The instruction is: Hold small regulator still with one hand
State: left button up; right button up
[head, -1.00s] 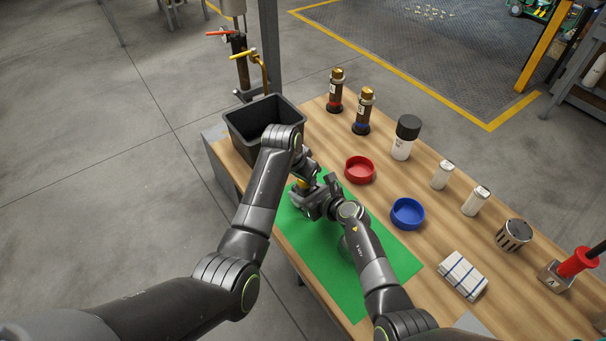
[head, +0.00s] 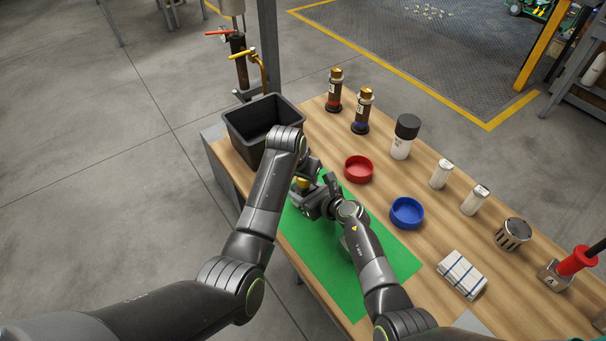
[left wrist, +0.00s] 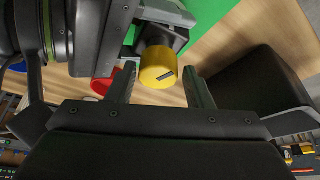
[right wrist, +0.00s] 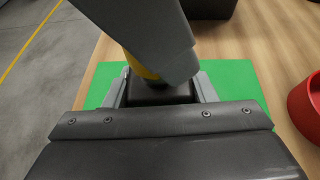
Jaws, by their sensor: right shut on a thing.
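The small regulator has a dark body (right wrist: 160,95) and a yellow round knob (left wrist: 158,68). The knob also shows in the head view (head: 302,183), over the green mat (head: 348,283). My right gripper (right wrist: 161,92) is shut on the dark body, with one finger on each side. My left gripper (left wrist: 160,88) is open, with a finger on either side of the yellow knob and a clear gap at the right finger. The knob sits closer to the left finger. In the right wrist view my left gripper hides most of the knob.
A black bin (head: 236,128) stands at the table's far left corner. A red dish (head: 358,170) and a blue dish (head: 407,212) lie right of the mat. Several bottles and cans, a folded cloth (head: 462,274) and a red-handled tool (head: 577,262) fill the right side.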

pick_arm(q)
jog(key=shift+o, duration=1)
notch_tip(320, 180, up, 10)
